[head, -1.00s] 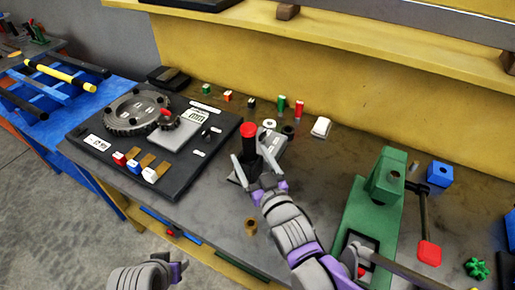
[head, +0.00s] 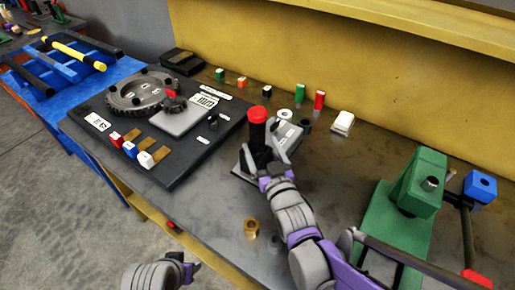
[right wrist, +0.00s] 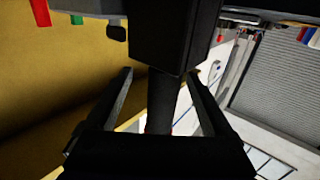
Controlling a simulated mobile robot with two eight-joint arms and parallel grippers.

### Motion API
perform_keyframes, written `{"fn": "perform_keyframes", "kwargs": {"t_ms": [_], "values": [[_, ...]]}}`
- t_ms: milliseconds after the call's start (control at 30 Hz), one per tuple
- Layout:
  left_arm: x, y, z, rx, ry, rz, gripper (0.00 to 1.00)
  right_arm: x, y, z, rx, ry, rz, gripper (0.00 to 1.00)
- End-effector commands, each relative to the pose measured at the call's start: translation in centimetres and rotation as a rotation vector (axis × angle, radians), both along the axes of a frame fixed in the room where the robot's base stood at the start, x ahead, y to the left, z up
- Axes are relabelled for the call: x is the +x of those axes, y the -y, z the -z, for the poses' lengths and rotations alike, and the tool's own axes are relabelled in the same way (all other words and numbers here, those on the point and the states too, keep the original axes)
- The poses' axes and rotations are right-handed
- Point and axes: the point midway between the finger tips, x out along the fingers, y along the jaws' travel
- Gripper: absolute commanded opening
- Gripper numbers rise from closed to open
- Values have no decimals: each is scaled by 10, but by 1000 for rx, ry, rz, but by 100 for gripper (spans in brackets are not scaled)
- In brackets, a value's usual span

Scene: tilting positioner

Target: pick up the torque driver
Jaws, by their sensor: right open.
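The torque driver (head: 258,132) looks like an upright black cylinder with a red cap, on a small grey base (head: 238,172) on the bench. My right gripper (head: 264,158) is open, with one finger on each side of the driver's black body, below the red cap. In the right wrist view a dark upright shaft (right wrist: 162,100) shows between the two open fingers (right wrist: 160,92). I cannot tell whether a finger touches it. My left arm shows at the bottom edge of the head view, with what may be its gripper (head: 188,268); its jaws are not clear.
A black board with a toothed ring (head: 142,92) and coloured blocks lies left of the driver. A green press (head: 414,185) with a lever stands to the right. A brass bushing (head: 251,228) lies in front. Small parts and a white block (head: 343,121) stand behind.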

Motion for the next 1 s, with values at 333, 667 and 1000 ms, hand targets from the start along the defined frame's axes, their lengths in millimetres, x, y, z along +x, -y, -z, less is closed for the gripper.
{"fn": "perform_keyframes", "kwargs": {"t_ms": [333,667,1000], "values": [[0,0,0,0,0,0,50,42,-20,2,0,0,0,86],[0,0,0,0,0,0,50,45,-21,2,0,0,0,78],[0,0,0,0,0,0,50,45,-21,2,0,0,0,16]]}}
